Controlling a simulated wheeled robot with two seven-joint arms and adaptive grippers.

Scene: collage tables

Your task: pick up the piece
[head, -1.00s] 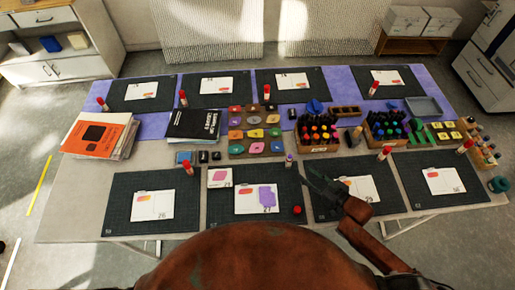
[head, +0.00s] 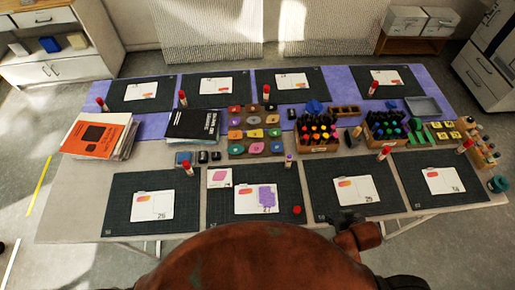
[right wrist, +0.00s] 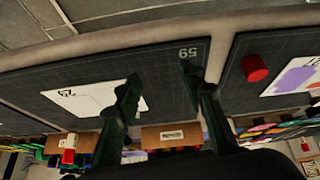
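A purple piece (head: 266,196) lies on the white card of the front mat second from the left. A pink piece (head: 219,178) lies on a small square card at that mat's upper left corner. The frames do not tell which piece the task means. My right gripper (head: 346,215) is low over the near edge of the front mat (head: 318,200) to the right. My left gripper is not in view.
A red round object (head: 296,210) sits on the purple piece's mat, and also shows in the right wrist view (right wrist: 254,68). Marker racks (head: 319,135), a tray of coloured pieces (head: 255,132) and stacked books (head: 100,135) fill the middle. The front mats are mostly clear.

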